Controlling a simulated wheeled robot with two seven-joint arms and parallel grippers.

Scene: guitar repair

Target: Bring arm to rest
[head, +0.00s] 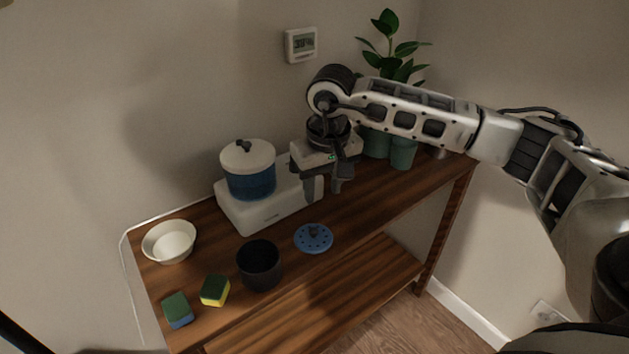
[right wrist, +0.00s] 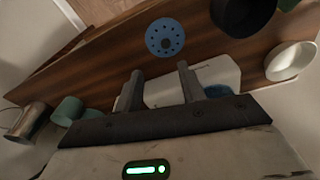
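My right arm reaches in from the right side of the head view, high over the wooden table (head: 385,205). My right gripper (head: 325,188) hangs over the right end of the white appliance (head: 270,208), fingers pointing down. In the right wrist view its two fingers (right wrist: 160,88) are apart with nothing between them. The blue perforated disc (right wrist: 165,38) lies beyond the fingertips in that view; it also shows on the table in the head view (head: 313,238). My left gripper is not in view.
A blue pot with a white lid (head: 249,172) stands on the appliance. A white bowl (head: 169,242), black cup (head: 259,266) and two sponges (head: 215,291) (head: 178,310) are on the left. Green pots (head: 403,153) and a plant (head: 393,50) stand behind my right arm.

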